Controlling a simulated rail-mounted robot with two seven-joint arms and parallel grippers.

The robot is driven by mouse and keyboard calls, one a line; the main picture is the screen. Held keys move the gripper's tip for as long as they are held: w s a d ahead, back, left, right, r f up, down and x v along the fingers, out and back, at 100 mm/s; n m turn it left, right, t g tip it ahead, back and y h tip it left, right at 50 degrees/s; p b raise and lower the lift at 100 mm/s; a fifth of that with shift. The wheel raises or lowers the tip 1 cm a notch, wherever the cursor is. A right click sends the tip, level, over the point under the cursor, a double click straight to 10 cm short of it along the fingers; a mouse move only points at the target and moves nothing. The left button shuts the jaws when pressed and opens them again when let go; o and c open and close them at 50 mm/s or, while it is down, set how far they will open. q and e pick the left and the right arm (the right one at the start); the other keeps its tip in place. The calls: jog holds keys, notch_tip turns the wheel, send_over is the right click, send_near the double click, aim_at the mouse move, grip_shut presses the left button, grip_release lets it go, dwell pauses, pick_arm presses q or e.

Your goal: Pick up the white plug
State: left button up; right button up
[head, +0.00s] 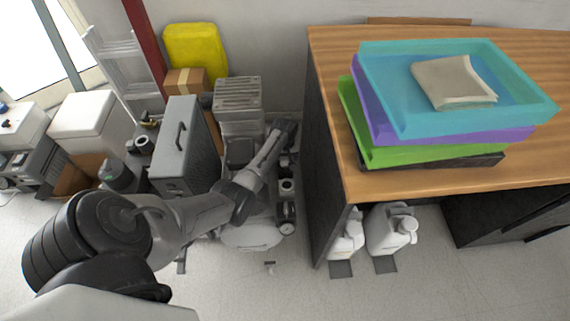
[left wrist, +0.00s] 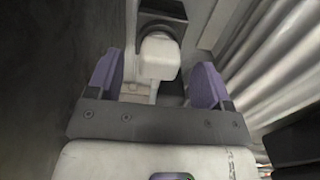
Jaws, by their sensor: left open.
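In the left wrist view a white block-like piece, which looks like the white plug (left wrist: 159,58), sits between the two purple fingers of my left gripper (left wrist: 157,76). Its far end meets a dark round part. The fingers are apart, with a gap on each side of the white piece; I cannot tell how deep it sits between them. In the head view my left gripper (head: 286,130) reaches down among the compressor equipment beside the desk, and I cannot make out the plug there. My right gripper is in neither view.
A wooden desk (head: 322,70) with stacked trays (head: 385,115) stands to the right, its dark side panel close to my left gripper. A grey case (head: 180,150) stands left of the forearm. White jugs (head: 390,230) stand under the desk. Ribbed pale metal (left wrist: 275,60) is close by at right.

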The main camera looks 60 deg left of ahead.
aim_at(285, 159)
pick_arm(q)
notch_tip(285, 159, down, 3)
jog(key=shift+f+b, duration=0.15)
jog(key=shift+b, duration=0.75)
